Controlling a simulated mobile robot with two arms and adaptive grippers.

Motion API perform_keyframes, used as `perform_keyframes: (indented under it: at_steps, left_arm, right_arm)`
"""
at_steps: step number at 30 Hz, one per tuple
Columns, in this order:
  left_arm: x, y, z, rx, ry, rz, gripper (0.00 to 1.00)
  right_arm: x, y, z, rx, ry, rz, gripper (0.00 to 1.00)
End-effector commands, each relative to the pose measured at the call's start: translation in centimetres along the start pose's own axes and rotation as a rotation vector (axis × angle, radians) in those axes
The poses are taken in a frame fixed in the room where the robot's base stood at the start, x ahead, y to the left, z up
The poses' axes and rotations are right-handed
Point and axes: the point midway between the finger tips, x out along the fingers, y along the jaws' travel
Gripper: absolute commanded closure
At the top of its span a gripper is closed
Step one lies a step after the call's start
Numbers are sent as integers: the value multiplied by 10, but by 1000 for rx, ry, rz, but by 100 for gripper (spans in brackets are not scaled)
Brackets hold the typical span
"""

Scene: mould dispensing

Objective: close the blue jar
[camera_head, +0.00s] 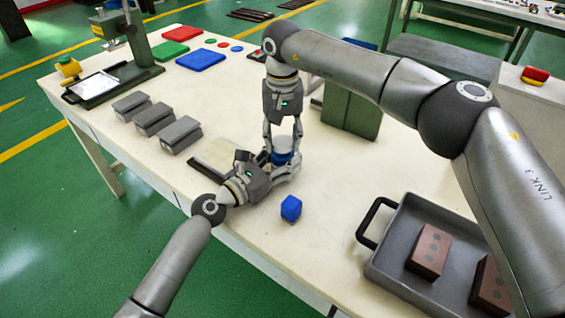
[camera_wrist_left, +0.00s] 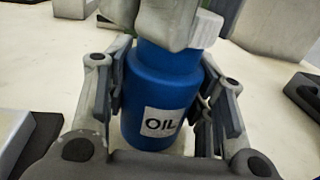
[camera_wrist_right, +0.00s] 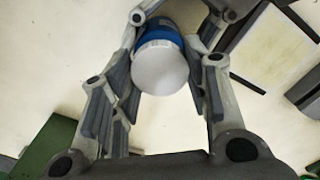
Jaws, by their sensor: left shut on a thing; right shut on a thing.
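The blue jar (camera_head: 281,159) stands upright near the middle of the table; its "OIL" label (camera_wrist_left: 160,122) faces the left wrist camera. My left gripper (camera_head: 283,170) is shut around the jar's body, one finger on each side. My right gripper (camera_head: 283,146) points down from above, its fingers at the jar's top. In the right wrist view a round white lid (camera_wrist_right: 160,67) sits over the blue jar between these fingers, and the gripper is shut on it. The fingers hide the seam between lid and jar, so I cannot tell whether the lid is fully seated.
A blue cube (camera_head: 291,208) lies just in front of the jar. A pale board (camera_head: 215,156) lies to its left, beyond it several grey blocks (camera_head: 155,119). A green block (camera_head: 351,112) stands behind right. A grey tray (camera_head: 387,279) with brown bricks is at front right.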

Motion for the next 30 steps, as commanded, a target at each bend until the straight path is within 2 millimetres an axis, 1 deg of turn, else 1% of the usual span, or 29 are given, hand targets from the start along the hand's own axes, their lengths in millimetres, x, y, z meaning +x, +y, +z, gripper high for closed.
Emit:
perform_keyframes:
  at_steps: [30]
  left_arm:
    - [0, 0, 0, -1, 1, 1, 100]
  right_arm:
    - [1, 0, 0, 1652, 0, 1, 86]
